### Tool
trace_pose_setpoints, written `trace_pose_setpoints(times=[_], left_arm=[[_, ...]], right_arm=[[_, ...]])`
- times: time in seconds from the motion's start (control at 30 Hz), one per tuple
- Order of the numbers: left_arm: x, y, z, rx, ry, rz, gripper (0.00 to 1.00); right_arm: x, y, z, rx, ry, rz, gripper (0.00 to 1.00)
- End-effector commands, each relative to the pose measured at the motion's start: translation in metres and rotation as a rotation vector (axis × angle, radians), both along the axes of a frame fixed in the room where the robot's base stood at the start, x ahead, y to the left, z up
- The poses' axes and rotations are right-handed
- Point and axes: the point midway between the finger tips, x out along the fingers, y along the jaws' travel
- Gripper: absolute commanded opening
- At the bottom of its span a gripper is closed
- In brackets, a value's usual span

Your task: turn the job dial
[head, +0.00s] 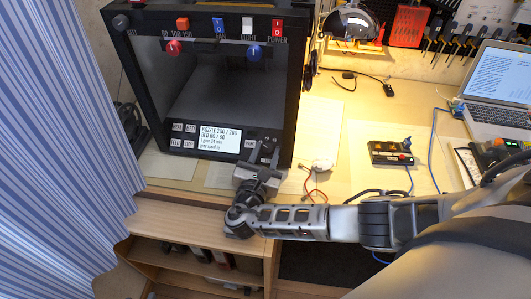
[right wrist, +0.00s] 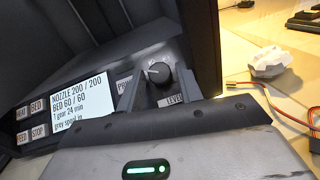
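The job dial (right wrist: 158,73) is a dark round knob with a light mark on its face, on the printer's lower front panel right of the screen. The screen (right wrist: 83,98) reads "NOZZLE 200 / 200", "BED 60 / 60", "1 gear 24 min" and a line about the grey spool; it also shows in the head view (head: 219,139). My right gripper (head: 262,152) is at the panel's right end. In the right wrist view its two fingers (right wrist: 161,80) stand on either side of the dial, with gaps seeming to show. My left gripper is out of view.
The black printer (head: 297,90) has switches and red and blue knobs along its top. Buttons flank the screen. A small white object (head: 322,164) with red wires lies right of the printer. A control box (head: 391,152) and a laptop (head: 500,75) stand further right.

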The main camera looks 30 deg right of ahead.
Motion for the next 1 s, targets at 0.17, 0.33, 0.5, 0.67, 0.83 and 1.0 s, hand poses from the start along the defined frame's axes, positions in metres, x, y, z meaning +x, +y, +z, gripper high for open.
trace_pose_setpoints(times=[0.17, 0.33, 0.5, 0.67, 0.83, 1.0], left_arm=[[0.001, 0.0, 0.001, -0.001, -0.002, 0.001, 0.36], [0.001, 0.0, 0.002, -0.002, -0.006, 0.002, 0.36], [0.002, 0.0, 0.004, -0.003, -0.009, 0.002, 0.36], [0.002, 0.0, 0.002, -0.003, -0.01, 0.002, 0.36], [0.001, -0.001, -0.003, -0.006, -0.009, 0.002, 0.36], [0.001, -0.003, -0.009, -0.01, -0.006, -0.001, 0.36]], right_arm=[[0.0, 0.0, 0.0, 0.0, 0.0, 0.0, 0.36], [0.0, 0.0, 0.0, 0.0, 0.0, 0.0, 0.04], [0.0, 0.0, 0.0, 0.002, -0.001, -0.003, 0.04], [0.001, 0.001, -0.001, 0.019, -0.014, -0.025, 0.04], [0.002, 0.003, -0.002, 0.061, -0.044, -0.089, 0.04], [0.004, 0.005, -0.002, 0.128, -0.095, -0.189, 0.04]])
